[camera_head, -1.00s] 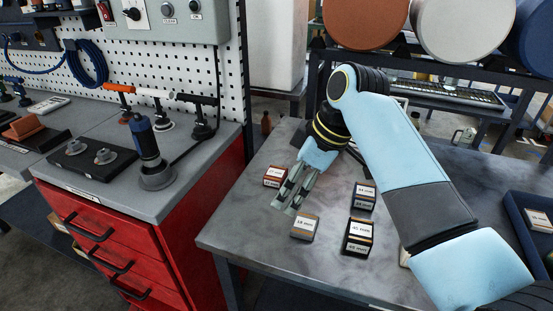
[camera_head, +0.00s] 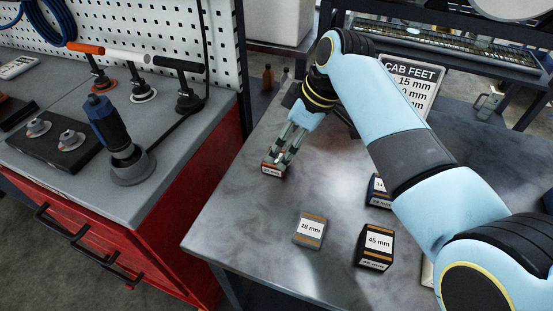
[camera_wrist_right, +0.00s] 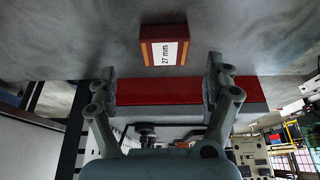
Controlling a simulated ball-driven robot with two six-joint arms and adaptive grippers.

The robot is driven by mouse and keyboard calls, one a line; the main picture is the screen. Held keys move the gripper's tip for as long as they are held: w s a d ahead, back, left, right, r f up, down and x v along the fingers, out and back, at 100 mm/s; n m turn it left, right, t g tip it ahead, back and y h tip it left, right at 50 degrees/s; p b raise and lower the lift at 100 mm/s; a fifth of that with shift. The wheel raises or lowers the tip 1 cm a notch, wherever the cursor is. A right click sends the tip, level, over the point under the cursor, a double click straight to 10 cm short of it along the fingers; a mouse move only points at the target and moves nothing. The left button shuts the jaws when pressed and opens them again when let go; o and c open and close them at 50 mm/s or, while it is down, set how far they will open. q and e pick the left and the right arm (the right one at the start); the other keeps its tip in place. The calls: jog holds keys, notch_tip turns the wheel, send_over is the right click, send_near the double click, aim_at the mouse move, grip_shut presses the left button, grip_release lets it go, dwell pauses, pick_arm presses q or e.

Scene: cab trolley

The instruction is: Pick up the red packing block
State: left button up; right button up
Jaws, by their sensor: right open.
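The red packing block (camera_head: 273,169) is small, with a white label, and stands on the grey table near its left edge. In the right wrist view the red block (camera_wrist_right: 148,34) shows its "27 mm" label, ahead of the fingertips and roughly centred between them. My right gripper (camera_head: 283,154) is at the block in the head view, its fingers partly covering it. In the wrist view the right gripper (camera_wrist_right: 162,72) is open, with a gap between its fingertips and the block. My left gripper is not in view.
An "18 mm" block (camera_head: 310,230), a "45 mm" block (camera_head: 375,244) and another block (camera_head: 377,190) stand nearer or to the right. A "CAB FEET" sign (camera_head: 412,85) stands behind my arm. A red drawer cabinet (camera_head: 185,225) is left of the table. The table's middle is clear.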

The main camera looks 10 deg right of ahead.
aim_at(278, 158)
jog(key=x, duration=0.3)
jog(key=shift+s+a+f, duration=0.15)
jog(key=shift+s+f, duration=0.15)
jog(key=shift+f, duration=0.15)
jog(key=shift+w+a+f, duration=0.1)
jog(key=shift+a+f, duration=0.05)
jog(key=shift+f, duration=0.3)
jog(key=c, duration=0.5)
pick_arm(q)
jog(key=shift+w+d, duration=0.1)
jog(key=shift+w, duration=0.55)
pick_arm(e)
jog(key=c, duration=0.8)
jog(key=shift+r, duration=0.1)
